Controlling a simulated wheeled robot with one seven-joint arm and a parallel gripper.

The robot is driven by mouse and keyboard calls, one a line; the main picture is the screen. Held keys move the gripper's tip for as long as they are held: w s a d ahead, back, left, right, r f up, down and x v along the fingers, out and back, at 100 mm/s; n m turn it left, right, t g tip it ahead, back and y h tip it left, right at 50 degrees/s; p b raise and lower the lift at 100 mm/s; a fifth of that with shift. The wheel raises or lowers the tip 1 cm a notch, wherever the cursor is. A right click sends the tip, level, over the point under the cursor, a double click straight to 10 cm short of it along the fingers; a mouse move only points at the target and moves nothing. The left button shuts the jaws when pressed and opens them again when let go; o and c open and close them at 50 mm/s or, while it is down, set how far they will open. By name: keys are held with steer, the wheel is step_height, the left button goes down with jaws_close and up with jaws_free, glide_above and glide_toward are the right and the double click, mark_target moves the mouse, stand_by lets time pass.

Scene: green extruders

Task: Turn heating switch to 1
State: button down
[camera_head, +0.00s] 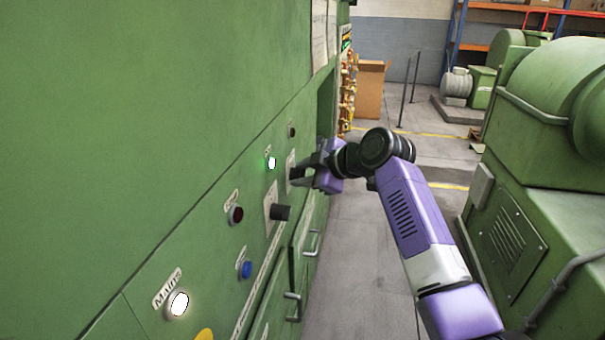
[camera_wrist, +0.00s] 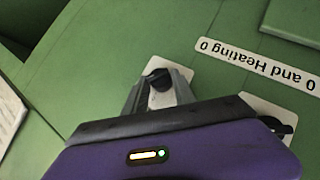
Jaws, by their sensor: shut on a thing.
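A dark rotary knob (camera_wrist: 157,80) on a pale plate sits between my gripper's fingertips in the wrist view. My gripper (camera_wrist: 163,88) is shut on this knob, with a finger on either side. In the head view my gripper (camera_head: 302,172) is at the green panel, at the farther of two pale switch plates (camera_head: 290,163), and hides most of its knob. An upside-down label with the word "Heating" (camera_wrist: 258,64) lies beside the knob. I cannot read the knob's pointer position.
A second black knob (camera_head: 280,212) is nearer on the panel; a dark knob (camera_wrist: 276,126) also shows beside my gripper. A green machine (camera_head: 530,230) stands right across the aisle.

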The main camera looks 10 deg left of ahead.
steer(key=shift+f+m+g+b, duration=0.1)
steer(key=shift+m+g+b, duration=0.4)
steer(key=shift+g, duration=0.6)
steer(key=shift+w+a+m+g+b, duration=0.1)
steer(key=shift+m+g+b, duration=0.3)
steer(key=shift+g, duration=0.2)
steer(key=c, duration=1.1)
jaws_free()
steer(key=shift+o, duration=0.2)
steer(key=shift+w, duration=0.1)
steer(key=shift+d+r, duration=0.4)
steer(key=shift+r, duration=0.05)
steer(key=b+v, duration=0.1)
steer(key=v, duration=0.5)
steer(key=shift+s+d+r, duration=0.2)
steer(key=shift+s+r, duration=0.05)
steer(key=shift+s, duration=0.05)
